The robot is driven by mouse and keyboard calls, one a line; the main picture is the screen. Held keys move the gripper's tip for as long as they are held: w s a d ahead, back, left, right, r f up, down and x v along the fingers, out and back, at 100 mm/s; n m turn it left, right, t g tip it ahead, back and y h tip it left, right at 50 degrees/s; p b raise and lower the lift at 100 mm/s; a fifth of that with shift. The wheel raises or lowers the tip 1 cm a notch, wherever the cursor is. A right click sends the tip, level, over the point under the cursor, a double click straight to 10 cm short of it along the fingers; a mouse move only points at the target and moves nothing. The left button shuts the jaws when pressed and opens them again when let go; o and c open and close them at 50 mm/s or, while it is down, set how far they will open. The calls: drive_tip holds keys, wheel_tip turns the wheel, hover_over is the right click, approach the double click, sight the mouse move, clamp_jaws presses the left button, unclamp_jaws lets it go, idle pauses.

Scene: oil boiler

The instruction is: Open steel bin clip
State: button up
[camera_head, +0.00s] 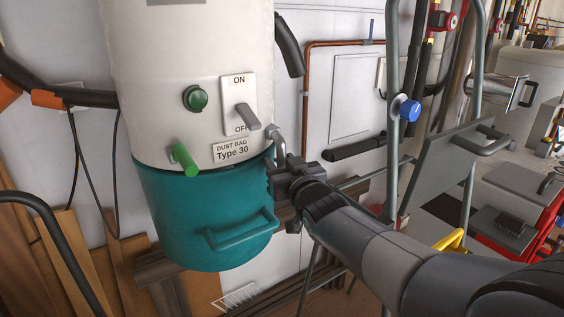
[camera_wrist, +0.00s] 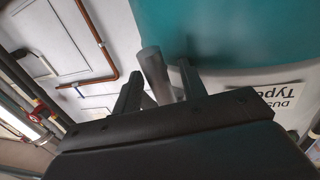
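The steel bin clip (camera_head: 279,146) is a grey bent metal rod on the right side of the teal bin (camera_head: 185,215), near the seam with the white drum. In the wrist view the clip (camera_wrist: 154,72) stands between my two fingers. My gripper (camera_head: 275,172) is at the clip's lower end. In the wrist view my gripper (camera_wrist: 160,72) has its fingers apart, one on each side of the clip, with a gap to the right finger. Whether the left finger touches the clip cannot be told. The lower clip is partly hidden by the gripper.
The white drum (camera_head: 190,60) above carries an ON/OFF lever (camera_head: 248,117), a green button (camera_head: 195,98) and a green handle (camera_head: 185,159). The bin has a teal front handle (camera_head: 243,230). A black hose (camera_head: 289,45) hangs right of the drum. Metal poles stand further right.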

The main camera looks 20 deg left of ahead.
clamp_jaws()
idle(0.5)
